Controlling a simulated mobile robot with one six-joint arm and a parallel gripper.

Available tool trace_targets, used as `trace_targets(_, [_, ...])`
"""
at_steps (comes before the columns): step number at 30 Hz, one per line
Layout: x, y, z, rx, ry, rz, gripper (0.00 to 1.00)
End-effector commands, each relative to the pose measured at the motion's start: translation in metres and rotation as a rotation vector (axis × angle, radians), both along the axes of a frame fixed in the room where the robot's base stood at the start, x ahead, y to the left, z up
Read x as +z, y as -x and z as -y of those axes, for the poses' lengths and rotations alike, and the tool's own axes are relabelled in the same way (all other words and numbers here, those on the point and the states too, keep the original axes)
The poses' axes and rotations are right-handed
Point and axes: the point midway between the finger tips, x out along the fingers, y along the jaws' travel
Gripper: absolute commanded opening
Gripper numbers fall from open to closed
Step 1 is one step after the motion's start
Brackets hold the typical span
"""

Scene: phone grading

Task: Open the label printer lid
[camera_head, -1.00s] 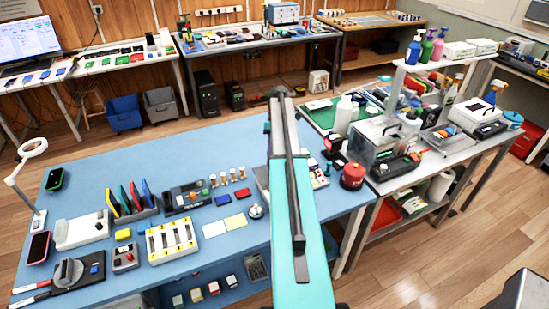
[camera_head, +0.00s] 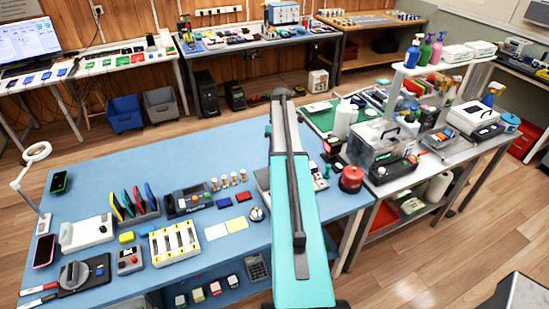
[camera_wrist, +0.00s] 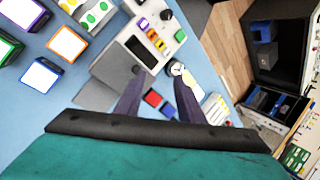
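A grey device (camera_wrist: 157,45) with a dark screen, a row of coloured buttons and a flat grey panel (camera_wrist: 112,72) lies on the blue table in the wrist view. It looks like the label printer, with the panel as its lid, but I cannot be sure. A small dark knob (camera_wrist: 137,69) sits at the panel's edge. My gripper (camera_wrist: 158,84) is open and empty, fingers spread over the device's near side. The left fingertip appears close to the knob; contact cannot be told. In the head view my arm hides most of this device.
A crowded grey table (camera_head: 430,170) stands to the right.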

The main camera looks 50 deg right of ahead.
Motion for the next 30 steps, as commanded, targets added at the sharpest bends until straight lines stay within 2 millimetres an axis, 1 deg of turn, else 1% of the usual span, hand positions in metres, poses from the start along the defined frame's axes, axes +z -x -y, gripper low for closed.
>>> trace_targets(1, [0.001,0.005,-0.005,0.000,0.000,0.000,0.35])
trace_targets(3, [0.001,0.010,-0.009,0.000,0.000,0.000,0.35])
trace_targets(30, [0.008,0.070,-0.059,-0.002,0.004,0.004,0.35])
